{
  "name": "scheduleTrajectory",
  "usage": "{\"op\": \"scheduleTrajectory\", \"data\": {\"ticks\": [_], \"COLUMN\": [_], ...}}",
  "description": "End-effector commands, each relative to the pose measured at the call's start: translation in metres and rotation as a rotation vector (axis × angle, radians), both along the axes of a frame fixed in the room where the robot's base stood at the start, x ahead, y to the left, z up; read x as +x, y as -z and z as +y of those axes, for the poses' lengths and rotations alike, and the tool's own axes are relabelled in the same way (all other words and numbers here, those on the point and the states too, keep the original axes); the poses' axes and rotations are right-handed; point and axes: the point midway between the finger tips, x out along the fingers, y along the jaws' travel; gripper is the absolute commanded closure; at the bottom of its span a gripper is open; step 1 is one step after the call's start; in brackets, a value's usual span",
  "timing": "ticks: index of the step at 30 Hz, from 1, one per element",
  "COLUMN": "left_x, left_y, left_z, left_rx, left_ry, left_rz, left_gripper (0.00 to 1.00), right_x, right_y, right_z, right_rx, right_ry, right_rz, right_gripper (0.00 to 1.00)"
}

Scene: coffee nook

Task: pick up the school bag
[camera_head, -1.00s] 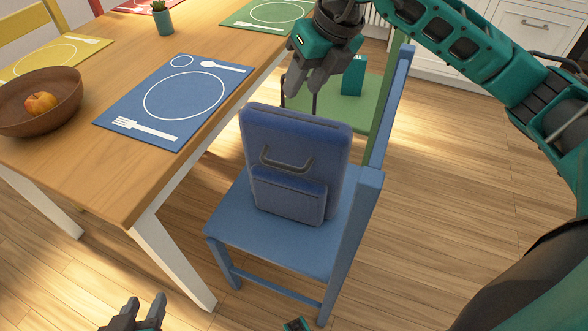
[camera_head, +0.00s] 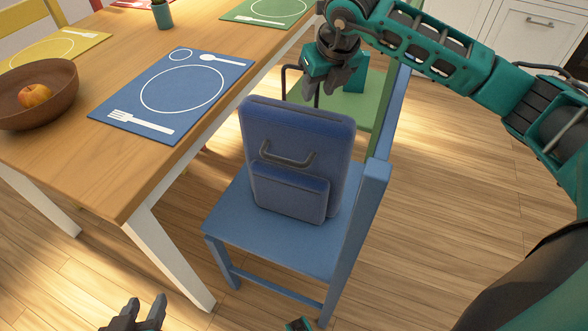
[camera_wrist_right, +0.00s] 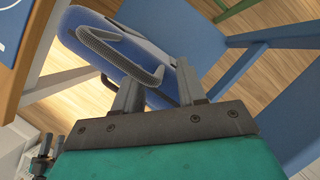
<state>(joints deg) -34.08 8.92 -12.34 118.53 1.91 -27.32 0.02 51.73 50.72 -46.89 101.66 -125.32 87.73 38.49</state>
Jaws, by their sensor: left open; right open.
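The blue school bag (camera_head: 290,160) stands upright on the seat of the blue chair (camera_head: 265,240), with a grey handle (camera_head: 287,158) and a pocket on its front. My right gripper (camera_head: 327,90) is open just above and behind the bag's top edge, pointing down. In the right wrist view, the open fingers (camera_wrist_right: 160,92) are close to the bag (camera_wrist_right: 130,45), and a grey ribbed loop (camera_wrist_right: 115,50) on it passes near the left finger. I cannot tell whether they touch. My left gripper (camera_head: 146,303) is open and empty at the bottom edge, away from the bag.
The wooden table (camera_head: 120,190) stands left of the bag, with a blue placemat (camera_head: 130,120) and a brown bowl (camera_head: 60,105) holding an apple. The chair's backrest (camera_head: 385,150) rises at the right. A green chair (camera_head: 370,105) stands behind. The floor at right is clear.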

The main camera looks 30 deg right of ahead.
Motion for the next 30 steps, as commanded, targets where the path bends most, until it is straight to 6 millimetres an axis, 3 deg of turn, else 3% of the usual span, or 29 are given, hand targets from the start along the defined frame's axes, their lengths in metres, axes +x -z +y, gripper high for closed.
{"op": "scheduleTrajectory", "data": {"ticks": [4,12,24,30], "left_x": [0.0000,0.0004,0.0007,0.0010], "left_y": [0.0039,0.0032,0.0030,0.0028], "left_z": [-0.0003,-0.0018,-0.0017,-0.0011], "left_rx": [-0.002,-0.008,-0.008,-0.006], "left_ry": [-0.002,-0.006,-0.006,-0.005], "left_rz": [0.001,0.000,0.000,-0.001], "left_gripper": [0.57,0.57,0.57,0.57], "right_x": [0.0060,0.0069,0.0067,0.0067], "right_y": [0.0150,0.0161,0.0157,0.0156], "right_z": [0.0009,0.0008,0.0007,0.0007], "right_rx": [0.001,0.001,0.001,0.001], "right_ry": [-0.001,-0.001,-0.001,-0.001], "right_rz": [0.000,0.000,-0.001,-0.001], "right_gripper": [0.60,0.61,0.99,1.00]}}
